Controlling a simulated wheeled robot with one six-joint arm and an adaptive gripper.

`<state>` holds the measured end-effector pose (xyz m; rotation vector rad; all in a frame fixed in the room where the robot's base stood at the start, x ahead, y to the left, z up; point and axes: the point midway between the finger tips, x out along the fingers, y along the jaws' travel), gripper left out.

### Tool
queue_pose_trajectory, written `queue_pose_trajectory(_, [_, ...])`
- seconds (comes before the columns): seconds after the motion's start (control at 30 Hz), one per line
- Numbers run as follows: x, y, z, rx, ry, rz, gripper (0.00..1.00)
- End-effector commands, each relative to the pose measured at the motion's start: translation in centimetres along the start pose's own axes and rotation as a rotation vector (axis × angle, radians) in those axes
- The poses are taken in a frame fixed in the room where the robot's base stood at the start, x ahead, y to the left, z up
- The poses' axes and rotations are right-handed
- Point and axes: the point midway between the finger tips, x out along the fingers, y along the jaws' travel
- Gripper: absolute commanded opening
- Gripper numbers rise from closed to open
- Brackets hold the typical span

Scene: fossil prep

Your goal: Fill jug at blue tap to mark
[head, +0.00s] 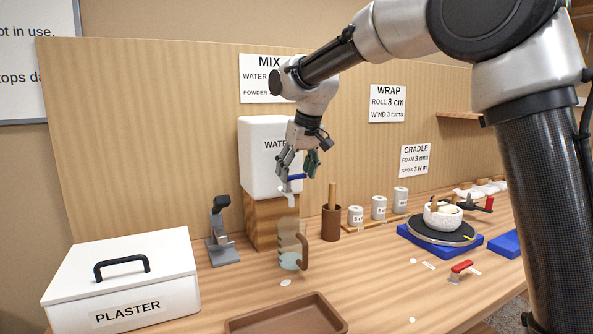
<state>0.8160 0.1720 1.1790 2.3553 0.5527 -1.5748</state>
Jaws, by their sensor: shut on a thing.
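The clear jug (288,237) stands upright on the bench below the tap, its brown handle toward the right. Pale bluish water (290,262) shows in its lower part; a fill mark cannot be made out clearly. The blue tap (297,177) sits at the front of the white water tank (256,135), which rests on a wooden block. My gripper (297,172) reaches down from above and is shut on the blue tap handle. Its fingers hide part of the handle and of the tank front. I cannot tell whether water is running.
A white plaster box (65,270) stands front left. A brown tray (285,318) lies at the front. A grey stand (221,235) is left of the jug. A brown cup (331,222), several rolls and a blue-based turntable (440,240) with a red-handled tool (461,267) are to the right.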

Motion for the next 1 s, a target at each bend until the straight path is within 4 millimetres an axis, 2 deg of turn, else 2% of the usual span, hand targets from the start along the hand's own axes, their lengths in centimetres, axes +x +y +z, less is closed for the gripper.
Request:
queue_pose_trajectory(0.2, [0.26, 0.26, -0.58, -0.212, 0.0, -0.09, 0.4])
queue_pose_trajectory(0.4, [0.38, 0.24, -0.94, -0.353, 0.0, -0.147, 0.4])
queue_pose_trajectory(0.77, [0.37, 0.17, -0.98, -0.378, 0.002, -0.156, 0.4])
queue_pose_trajectory(0.8, [0.37, 0.17, -0.99, -0.378, 0.002, -0.156, 0.71])
queue_pose_trajectory(0.9, [0.36, 0.18, -1.02, -0.378, 0.003, -0.156, 0.86])
queue_pose_trajectory(1.0, [0.34, 0.2, -1.04, -0.377, 0.003, -0.155, 0.86])
